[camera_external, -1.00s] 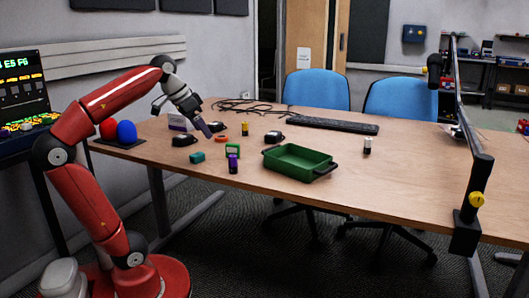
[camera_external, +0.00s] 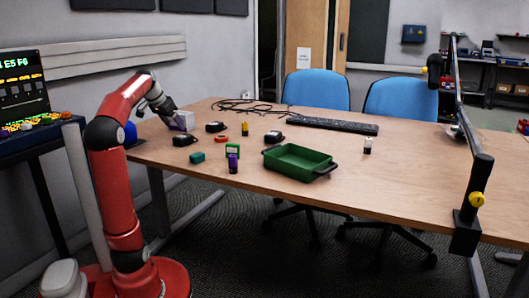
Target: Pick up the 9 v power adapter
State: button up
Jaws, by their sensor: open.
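My gripper (camera_external: 171,116) is at the left part of the table, right at a small white and purple box (camera_external: 186,119). The gripper is open, and its fingers partly cover the box; I cannot tell if they touch it. No adapter can be made out for certain at this size. Small black items with pale marks lie on the table: one at the front left (camera_external: 184,140), one behind it (camera_external: 215,127) and one near the green tray (camera_external: 274,136). I cannot tell which, if any, is the 9 V power adapter.
A green tray (camera_external: 270,164) stands mid-table. Around it are a teal block (camera_external: 197,157), an orange ring (camera_external: 221,138), a purple bottle (camera_external: 233,163), a yellow bottle (camera_external: 245,129) and a keyboard (camera_external: 326,126). Black cables (camera_external: 250,108) lie behind. The table's right part is mostly clear.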

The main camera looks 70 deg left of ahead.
aim_at(183, 135)
jog(key=x, duration=0.2)
jog(key=b+x, duration=0.1)
jog(key=x, duration=0.5)
jog(key=shift+w+d+f, duration=0.15)
jog(key=shift+d, duration=0.1)
jog(key=c, duration=1.2)
jog(key=shift+r, duration=0.25)
